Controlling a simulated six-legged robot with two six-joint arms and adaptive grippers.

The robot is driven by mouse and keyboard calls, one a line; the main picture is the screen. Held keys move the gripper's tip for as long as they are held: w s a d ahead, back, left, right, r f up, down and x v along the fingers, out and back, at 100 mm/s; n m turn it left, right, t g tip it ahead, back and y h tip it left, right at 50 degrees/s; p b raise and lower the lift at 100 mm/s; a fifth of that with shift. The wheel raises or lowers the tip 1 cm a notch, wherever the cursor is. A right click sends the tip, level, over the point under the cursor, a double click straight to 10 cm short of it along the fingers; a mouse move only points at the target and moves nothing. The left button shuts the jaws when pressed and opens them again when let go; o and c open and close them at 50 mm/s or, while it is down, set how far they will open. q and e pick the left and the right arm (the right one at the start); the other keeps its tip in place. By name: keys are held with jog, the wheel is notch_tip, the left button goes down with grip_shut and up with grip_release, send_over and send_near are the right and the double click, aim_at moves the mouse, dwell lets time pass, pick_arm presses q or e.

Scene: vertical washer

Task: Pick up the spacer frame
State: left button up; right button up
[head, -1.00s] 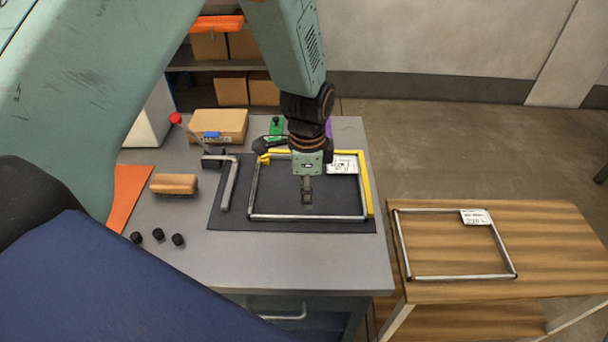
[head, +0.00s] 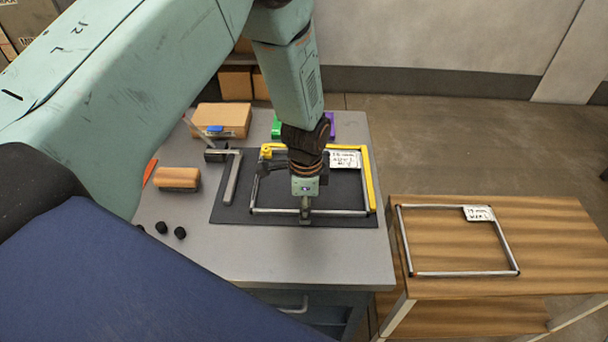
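A thin silver rectangular spacer frame (head: 345,212) with a white label (head: 345,159) lies on a dark mat (head: 280,220) on the grey workbench. Yellow bars (head: 369,180) run along its far and right sides. A second silver frame (head: 460,273) with a white label lies flat on the wooden table to the right. My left gripper (head: 305,219) points down at the near bar of the frame on the mat. Its fingertips overlap that bar in the picture. I cannot tell whether they touch or close on it. My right gripper is not in view.
On the bench (head: 270,263) are a brush (head: 178,178), several small black knobs (head: 161,227), a grey angle piece (head: 233,178) and a cardboard box (head: 222,120). The wooden table (head: 550,230) stands to the right. The bench front is mostly clear.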

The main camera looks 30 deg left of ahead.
pick_arm(q)
jog(key=shift+s+a, duration=0.1)
jog(key=shift+a, duration=0.05)
jog(key=shift+c, duration=1.4)
jog(key=shift+w, duration=0.2)
grip_shut()
